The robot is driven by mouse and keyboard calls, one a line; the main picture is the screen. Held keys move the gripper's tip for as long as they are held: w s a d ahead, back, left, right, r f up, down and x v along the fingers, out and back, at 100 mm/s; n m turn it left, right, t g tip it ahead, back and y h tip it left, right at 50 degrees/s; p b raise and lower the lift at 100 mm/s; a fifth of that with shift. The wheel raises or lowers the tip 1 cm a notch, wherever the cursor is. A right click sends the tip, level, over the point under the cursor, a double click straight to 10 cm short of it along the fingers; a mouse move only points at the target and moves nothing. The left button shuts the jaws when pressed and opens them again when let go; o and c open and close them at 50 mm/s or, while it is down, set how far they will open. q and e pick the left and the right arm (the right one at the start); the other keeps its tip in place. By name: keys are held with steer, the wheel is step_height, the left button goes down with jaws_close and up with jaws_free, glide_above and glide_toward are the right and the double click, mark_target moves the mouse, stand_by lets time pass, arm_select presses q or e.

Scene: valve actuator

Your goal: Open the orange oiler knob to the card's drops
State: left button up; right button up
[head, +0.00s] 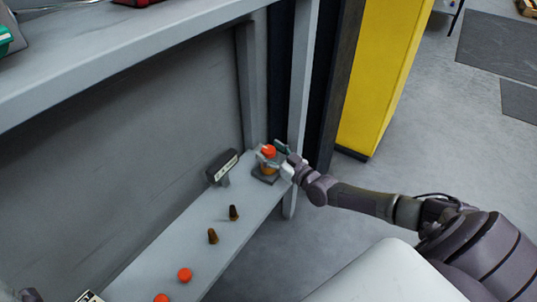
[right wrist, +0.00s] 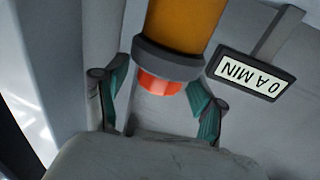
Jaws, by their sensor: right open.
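The oiler has an orange knob (head: 268,150) on top of an amber body and stands on a small dark base at the far end of the grey shelf. In the right wrist view the orange knob (right wrist: 160,84) shows under a dark collar (right wrist: 168,60) and the amber body (right wrist: 185,25). My right gripper (head: 277,154) is open, with one teal-padded finger on each side of the knob and visible gaps. The card (head: 222,168) stands beside the oiler; its lettering (right wrist: 254,77) includes "MIN", but I cannot read the number surely. A dark bit at the lower left corner may be my left gripper (head: 30,295).
A grey upright post (head: 302,90) rises close to the oiler. An upper grey shelf (head: 130,60) overhangs at the left. A yellow cabinet (head: 390,70) stands behind.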

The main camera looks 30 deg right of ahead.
steer(key=shift+w, duration=0.5)
steer(key=shift+c, duration=0.2)
